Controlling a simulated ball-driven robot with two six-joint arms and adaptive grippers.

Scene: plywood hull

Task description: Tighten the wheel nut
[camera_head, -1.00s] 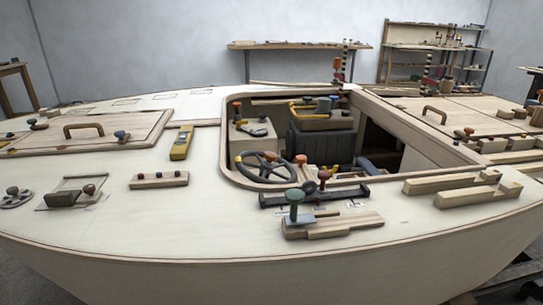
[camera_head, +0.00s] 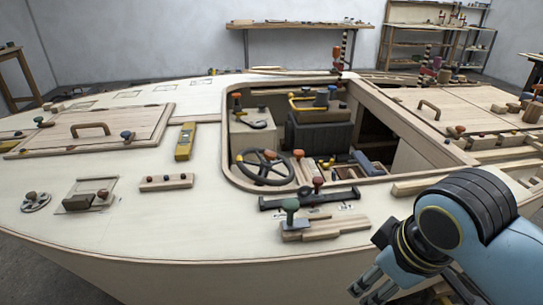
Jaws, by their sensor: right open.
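The dark steering wheel (camera_head: 242,171) stands at the front left of the open cockpit, tilted. A small orange-red knob (camera_head: 270,154) shows at its hub; whether this is the wheel nut is too small to tell. My right gripper (camera_head: 372,287) is at the bottom right, in front of the hull's near edge, its fingers apart and empty. It is well to the right of and nearer than the wheel, touching nothing that I can see. My left gripper is not in view.
A green-knobbed tool (camera_head: 291,208) on wooden blocks (camera_head: 325,231) and a black bar (camera_head: 330,197) lie on the deck between my right gripper and the wheel. A yellow level (camera_head: 185,142) lies left of the cockpit.

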